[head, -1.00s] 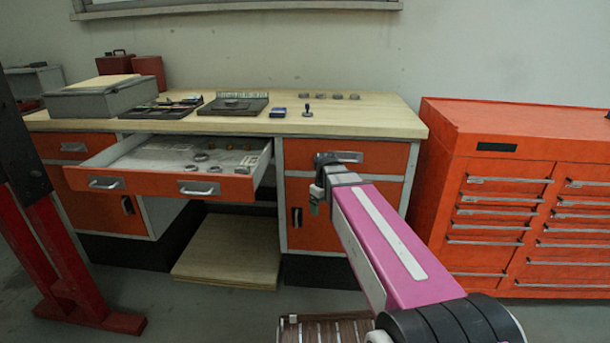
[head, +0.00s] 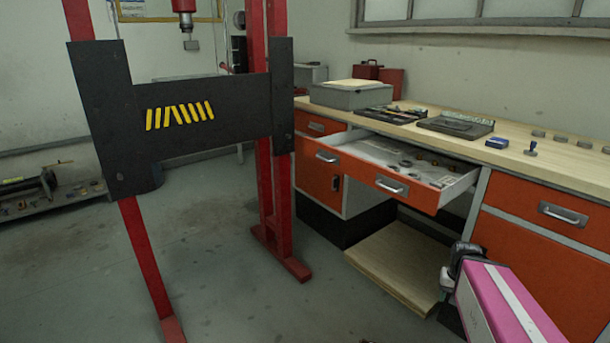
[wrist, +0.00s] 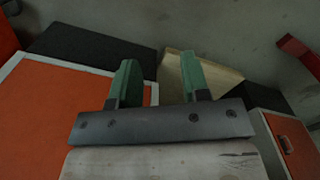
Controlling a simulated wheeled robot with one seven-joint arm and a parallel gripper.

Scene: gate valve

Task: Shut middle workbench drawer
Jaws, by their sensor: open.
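The middle drawer (head: 408,200) of the workbench (head: 545,170) is pulled well out, with an orange front, two silver handles and small round parts inside. In the head view my gripper (head: 447,278) is at the lower right, in front of and below the drawer, apart from it. In the wrist view its two green fingers (wrist: 158,82) are spread with nothing between them. The open drawer cannot be made out in the wrist view.
A red press frame with a black plate (head: 190,115) stands left of the bench. A low wooden board (head: 395,265) lies in the space under the drawer. A closed right drawer (head: 562,213) is beside my arm. Grey floor is clear between the press and the bench.

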